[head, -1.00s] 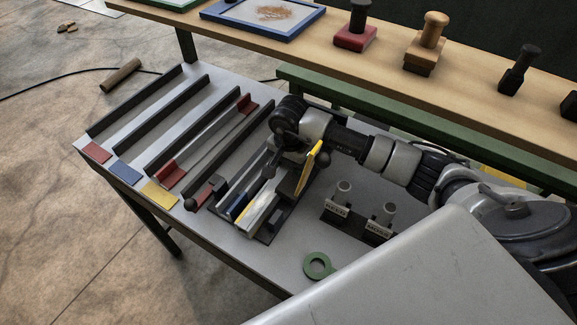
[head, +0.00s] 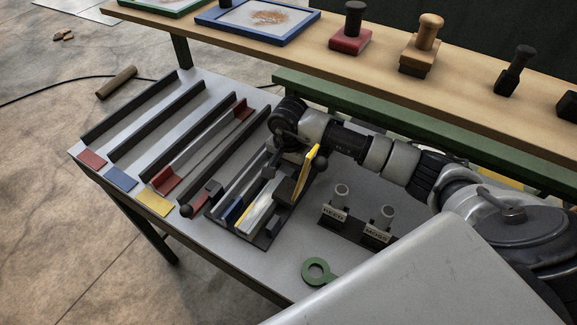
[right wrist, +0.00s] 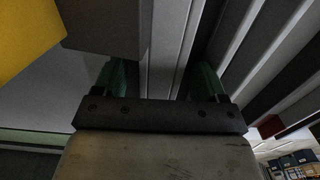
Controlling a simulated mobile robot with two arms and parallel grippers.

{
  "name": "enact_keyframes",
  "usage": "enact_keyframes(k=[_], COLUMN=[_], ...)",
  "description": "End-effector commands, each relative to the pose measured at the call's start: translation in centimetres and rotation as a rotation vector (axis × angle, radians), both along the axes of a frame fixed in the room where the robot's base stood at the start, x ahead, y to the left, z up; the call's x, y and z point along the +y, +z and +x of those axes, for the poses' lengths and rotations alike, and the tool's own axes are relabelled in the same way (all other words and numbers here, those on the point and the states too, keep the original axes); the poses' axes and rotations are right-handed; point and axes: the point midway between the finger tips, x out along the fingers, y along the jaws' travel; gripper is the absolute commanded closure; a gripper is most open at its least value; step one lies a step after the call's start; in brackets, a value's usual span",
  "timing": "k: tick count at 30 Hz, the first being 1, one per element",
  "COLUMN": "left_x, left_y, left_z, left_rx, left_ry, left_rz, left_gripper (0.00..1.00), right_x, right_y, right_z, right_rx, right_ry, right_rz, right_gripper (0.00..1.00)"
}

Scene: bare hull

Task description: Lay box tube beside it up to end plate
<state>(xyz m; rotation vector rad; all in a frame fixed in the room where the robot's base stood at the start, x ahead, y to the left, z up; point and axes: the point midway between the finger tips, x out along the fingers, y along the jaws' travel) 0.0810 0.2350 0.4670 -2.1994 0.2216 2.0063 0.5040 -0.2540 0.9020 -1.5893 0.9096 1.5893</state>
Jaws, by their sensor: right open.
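Several long light grey box tubes lie side by side in a dark rack (head: 262,240) on the grey table, with blue and yellow parts near their front ends. My right gripper (head: 272,160) is over the far part of this rack. In the right wrist view its green fingers (right wrist: 155,85) are open, one on each side of a light grey tube (right wrist: 170,45). I cannot tell whether they touch it. Left of the rack, a lane between dark rails holds a light strip, with a red end piece (head: 163,180) in front and another red piece (head: 243,114) at the back. My left gripper is not in view.
A yellow plate (head: 308,170) stands upright close by my right gripper. A dark stand (head: 352,228) with two labelled cups and a green ring (head: 316,271) lie to the right. More dark rails (head: 130,107) and coloured pads fill the left. A wooden shelf (head: 370,62) runs behind.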

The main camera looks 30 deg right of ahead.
Motion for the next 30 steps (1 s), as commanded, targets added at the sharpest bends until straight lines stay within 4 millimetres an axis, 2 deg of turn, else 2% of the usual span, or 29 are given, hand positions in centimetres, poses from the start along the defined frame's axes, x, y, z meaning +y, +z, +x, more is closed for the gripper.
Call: enact_keyframes(k=[5, 16, 21, 30], left_x=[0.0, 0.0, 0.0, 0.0], left_y=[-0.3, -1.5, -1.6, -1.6], left_z=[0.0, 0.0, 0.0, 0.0], left_rx=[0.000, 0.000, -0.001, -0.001], left_ry=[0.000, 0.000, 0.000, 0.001], left_rz=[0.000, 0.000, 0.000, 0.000], left_gripper=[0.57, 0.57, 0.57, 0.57], right_x=[0.0, 0.0, 0.0, 0.0], right_y=[1.0, 6.6, 7.5, 7.5], right_z=[0.1, 0.1, 0.0, 0.0], right_rx=[-0.003, -0.004, -0.001, -0.001], right_ry=[0.000, 0.001, 0.000, 0.000], right_rz=[-0.001, 0.000, 0.000, 0.001], right_gripper=[0.28, 0.28, 0.28, 0.28])
